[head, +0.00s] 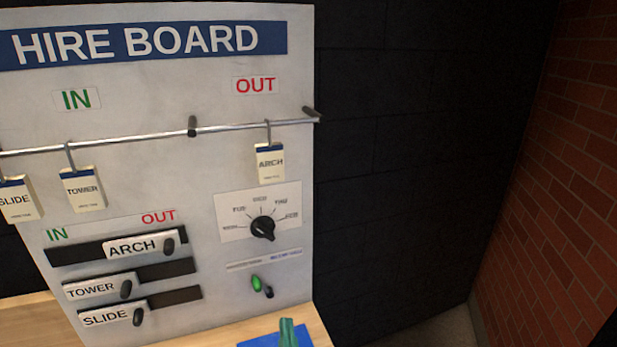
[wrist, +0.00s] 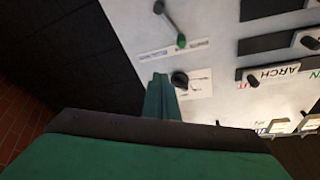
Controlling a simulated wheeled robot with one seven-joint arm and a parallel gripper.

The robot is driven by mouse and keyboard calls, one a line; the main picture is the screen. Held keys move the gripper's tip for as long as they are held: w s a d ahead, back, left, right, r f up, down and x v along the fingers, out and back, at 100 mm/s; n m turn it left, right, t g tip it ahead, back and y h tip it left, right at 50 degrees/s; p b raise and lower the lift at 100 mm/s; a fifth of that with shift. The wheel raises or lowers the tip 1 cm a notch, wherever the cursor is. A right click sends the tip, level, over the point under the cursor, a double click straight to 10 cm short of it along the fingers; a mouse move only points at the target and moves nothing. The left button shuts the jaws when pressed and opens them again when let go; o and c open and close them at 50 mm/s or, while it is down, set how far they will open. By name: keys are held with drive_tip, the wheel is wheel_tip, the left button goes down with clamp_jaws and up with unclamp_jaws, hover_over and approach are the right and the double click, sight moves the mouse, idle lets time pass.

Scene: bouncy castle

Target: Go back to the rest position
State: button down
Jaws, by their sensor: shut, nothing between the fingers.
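My gripper (head: 288,333) shows as a green tip at the bottom of the head view, in front of the wooden table. In the wrist view my gripper (wrist: 161,96) is shut and empty, its green fingers together. They appear before the hire board, near the dial in the picture; the gap to the board is hard to judge. The white hire board (head: 120,220) stands upright on the left of the head view. The ARCH tag (head: 270,164) hangs under OUT. The TOWER tag (head: 83,190) and SLIDE tag (head: 16,202) hang under IN.
The ARCH slider (head: 138,247) sits to the right; TOWER (head: 92,288) and SLIDE (head: 106,317) sit left. A black dial (head: 263,228) is above a green-and-dark switch (head: 258,282). A blue sheet (head: 256,339) lies on the table (head: 313,320). A brick wall (head: 570,200) stands right.

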drive_tip(key=s+f, duration=0.2)
drive_tip(key=s+d+f+h, duration=0.1)
drive_tip(key=s+f, duration=0.1)
drive_tip(key=f, duration=0.1)
drive_tip(key=s+f+g+h, duration=0.1)
drive_tip(key=s+f, duration=0.2)
drive_tip(key=shift+d, duration=0.35)
drive_tip(key=s+d+f+n+g, duration=0.1)
drive_tip(key=s+f, duration=0.3)
drive_tip(key=s, duration=0.9)
drive_tip(key=s+d+f+n+g+h, duration=0.1)
drive_tip(key=s+f, duration=0.4)
drive_tip(key=s, duration=0.9)
drive_tip(key=shift+d+f+n+g+h, duration=0.15)
drive_tip(key=shift+d+n+g+h, duration=0.15)
drive_tip(key=shift+d+n+g, duration=0.6)
drive_tip(key=shift+s+a, duration=0.1)
drive_tip(key=shift+a, duration=0.1)
